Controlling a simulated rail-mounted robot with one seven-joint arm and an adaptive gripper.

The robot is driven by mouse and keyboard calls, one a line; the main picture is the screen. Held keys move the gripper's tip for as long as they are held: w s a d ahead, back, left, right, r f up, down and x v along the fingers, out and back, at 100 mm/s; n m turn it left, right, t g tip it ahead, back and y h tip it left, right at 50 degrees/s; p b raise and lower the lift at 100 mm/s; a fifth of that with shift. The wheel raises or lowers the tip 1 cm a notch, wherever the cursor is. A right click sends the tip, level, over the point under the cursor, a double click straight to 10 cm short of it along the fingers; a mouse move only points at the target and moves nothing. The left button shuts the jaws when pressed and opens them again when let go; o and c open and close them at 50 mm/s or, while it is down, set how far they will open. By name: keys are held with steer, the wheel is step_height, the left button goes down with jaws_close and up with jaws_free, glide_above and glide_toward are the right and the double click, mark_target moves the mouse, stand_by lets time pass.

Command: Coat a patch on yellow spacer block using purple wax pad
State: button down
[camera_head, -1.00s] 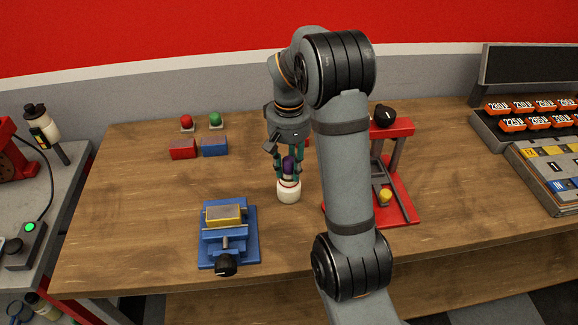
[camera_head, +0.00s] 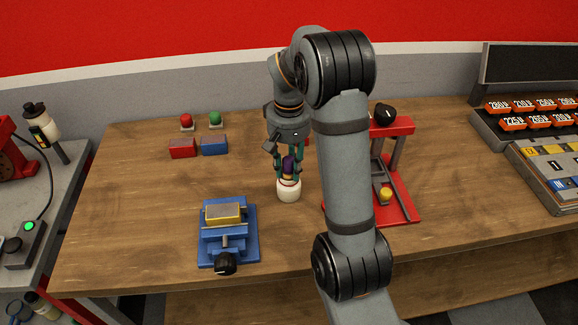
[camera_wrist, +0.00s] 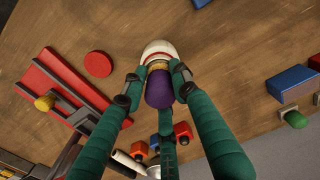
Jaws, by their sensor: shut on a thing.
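The yellow spacer block (camera_head: 223,212) sits in the jaws of a blue vise (camera_head: 243,250) at the front left of the bench, with a greyish top face. The purple wax pad (camera_head: 289,165) has a rounded purple handle and a wide white bottom part (camera_head: 289,191); in the wrist view the purple handle (camera_wrist: 159,88) is between the fingers. My gripper (camera_head: 288,177) is shut on the purple wax pad, to the right of and behind the vise. The white part is at or just above the bench; I cannot tell whether it touches.
A red press frame (camera_head: 400,205) stands right of my gripper, partly behind my arm. Red (camera_head: 183,149) and blue (camera_head: 214,146) blocks lie at the back left, near red and green knobs. A red disc (camera_wrist: 98,64) lies near the pad. The bench between pad and vise is clear.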

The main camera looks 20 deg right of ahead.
mark_target(289, 159)
steer(key=shift+s, duration=0.1)
step_height(289, 159, up, 7)
steer(key=p, duration=0.6)
stand_by(0.3)
stand_by(0.6)
